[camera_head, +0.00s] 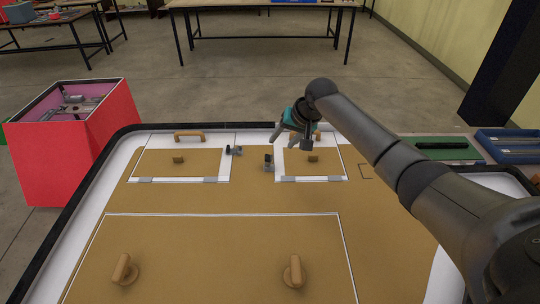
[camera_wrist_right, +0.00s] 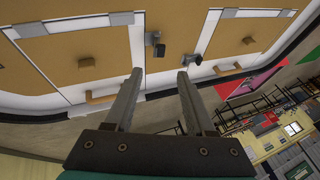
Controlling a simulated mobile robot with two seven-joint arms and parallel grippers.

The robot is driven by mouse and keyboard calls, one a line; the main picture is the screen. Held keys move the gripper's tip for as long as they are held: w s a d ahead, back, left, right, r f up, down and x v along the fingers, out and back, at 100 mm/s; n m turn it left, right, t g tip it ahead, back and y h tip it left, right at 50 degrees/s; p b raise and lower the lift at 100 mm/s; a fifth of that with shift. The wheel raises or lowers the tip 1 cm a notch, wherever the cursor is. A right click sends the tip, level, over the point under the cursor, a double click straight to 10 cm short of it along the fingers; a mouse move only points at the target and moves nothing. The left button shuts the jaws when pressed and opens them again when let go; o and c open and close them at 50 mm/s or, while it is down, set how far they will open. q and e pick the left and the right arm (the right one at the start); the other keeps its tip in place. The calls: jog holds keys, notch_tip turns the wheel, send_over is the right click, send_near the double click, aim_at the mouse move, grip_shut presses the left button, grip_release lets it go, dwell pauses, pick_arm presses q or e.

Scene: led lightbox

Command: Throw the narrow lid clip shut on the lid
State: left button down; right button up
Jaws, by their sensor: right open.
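The narrow lid (camera_head: 295,158) is a tan panel with a white border and a small wooden knob, lying flat in the board at right; it also shows at left in the wrist view (camera_wrist_right: 50,55). Its dark clip (camera_head: 268,163) stands up just left of the lid, apart from the lid panel; it also shows in the wrist view (camera_wrist_right: 155,45). My right gripper (camera_head: 292,138) is open and empty above the far edge of the narrow lid, right of the clip. Its two fingers (camera_wrist_right: 158,77) point toward the clips in the wrist view. My left gripper is not in view.
A wider lid (camera_head: 160,160) lies to the left, with a second dark clip (camera_head: 234,150) at its right side. A wooden handle (camera_head: 189,135) stands behind it. A large front panel (camera_head: 210,250) has two wooden turn knobs. A red box (camera_head: 75,150) stands at left.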

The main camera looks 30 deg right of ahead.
aim_at(268, 157)
jog(key=b+x, duration=0.3)
jog(key=x, duration=0.6)
jog(key=shift+w+f+b, duration=0.15)
jog(key=shift+f+b, duration=0.15)
jog(key=shift+b, duration=0.05)
jog(key=shift+b+x, duration=0.5)
jog(key=shift+x, duration=0.3)
jog(key=shift+a+r, duration=0.1)
jog(key=shift+c, duration=0.2)
jog(key=shift+w, duration=0.1)
grip_shut()
